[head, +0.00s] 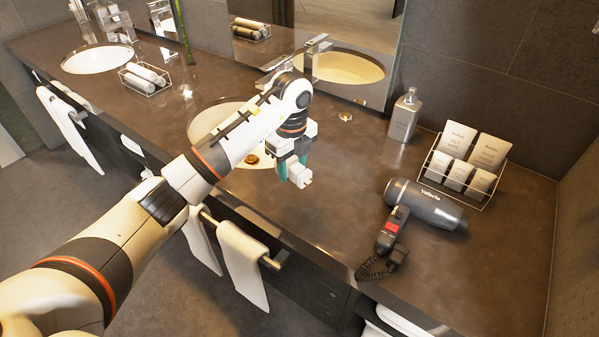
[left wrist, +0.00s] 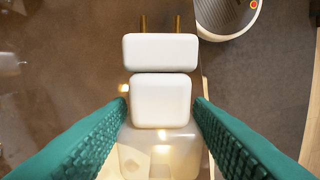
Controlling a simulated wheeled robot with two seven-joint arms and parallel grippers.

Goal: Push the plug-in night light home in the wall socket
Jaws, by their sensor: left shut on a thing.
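The white plug-in night light (head: 299,176) is held above the counter, in front of the right basin. My left gripper (head: 293,163) is shut on it with teal fingers. In the left wrist view the night light (left wrist: 160,54) shows as white blocks between the two ribbed fingers. Its two brass prongs point to the top of that picture, away from the gripper, and touch nothing. I cannot make out a wall socket in either view. My right gripper is not in view.
A grey hair dryer (head: 428,204) with a coiled cord lies on the counter to the right. Behind it stand a wire rack (head: 437,176) of packets and a soap dispenser (head: 404,116). A tap (head: 310,50) rises behind my arm.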

